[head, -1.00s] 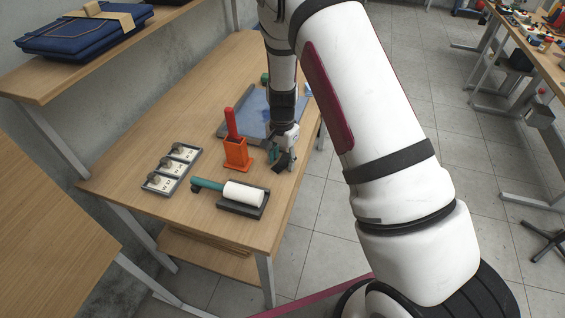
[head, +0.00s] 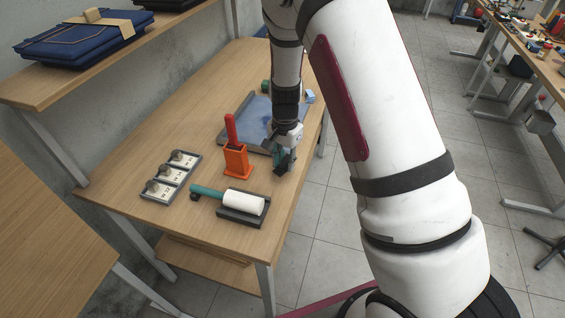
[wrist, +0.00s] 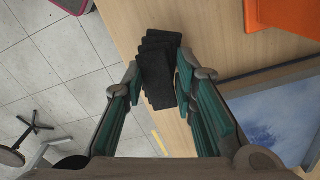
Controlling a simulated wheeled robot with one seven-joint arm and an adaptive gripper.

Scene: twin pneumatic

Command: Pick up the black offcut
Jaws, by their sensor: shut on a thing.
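The black offcut (wrist: 160,85) is a dark, stepped-looking piece between my fingertips in the wrist view. My gripper (wrist: 158,72) is shut on it, with one green-lined finger on each side. In the head view my gripper (head: 284,160) points down at the right edge of the wooden table, right of the orange holder. The offcut (head: 283,170) shows there only as a small dark patch at the fingertips. I cannot tell whether it touches the table.
An orange holder (head: 237,162) with a red-handled item stands just left of my gripper. A grey tray with a blue sheet (head: 256,112) lies behind. Floor is open to the right.

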